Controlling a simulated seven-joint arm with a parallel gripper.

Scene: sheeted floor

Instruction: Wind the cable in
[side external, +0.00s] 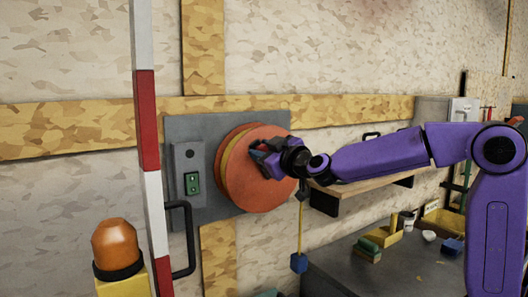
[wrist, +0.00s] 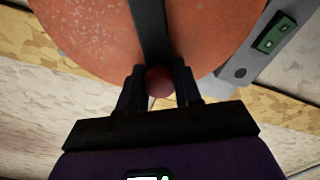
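An orange reel (side external: 262,190) with a yellow rim is mounted on a grey wall plate (side external: 185,130). A yellow cable (side external: 300,232) hangs below it, with a blue block (side external: 299,263) at its lower end. In the wrist view the orange reel face (wrist: 90,40) fills the top, crossed by a dark crank arm (wrist: 150,25). A reddish-brown knob (wrist: 159,82) at the arm's end sits between the fingers of my gripper (wrist: 159,88), which close on both its sides. In the side view my gripper (side external: 268,152) is at the reel's front face and hides the crank.
A green switch (side external: 192,183) is left of the reel. A red-and-white pole (side external: 148,130), black handle (side external: 185,240) and orange lamp (side external: 116,244) stand nearer. A wooden shelf (side external: 370,187) and a dark bench (side external: 345,262) with several small blocks lie to the right.

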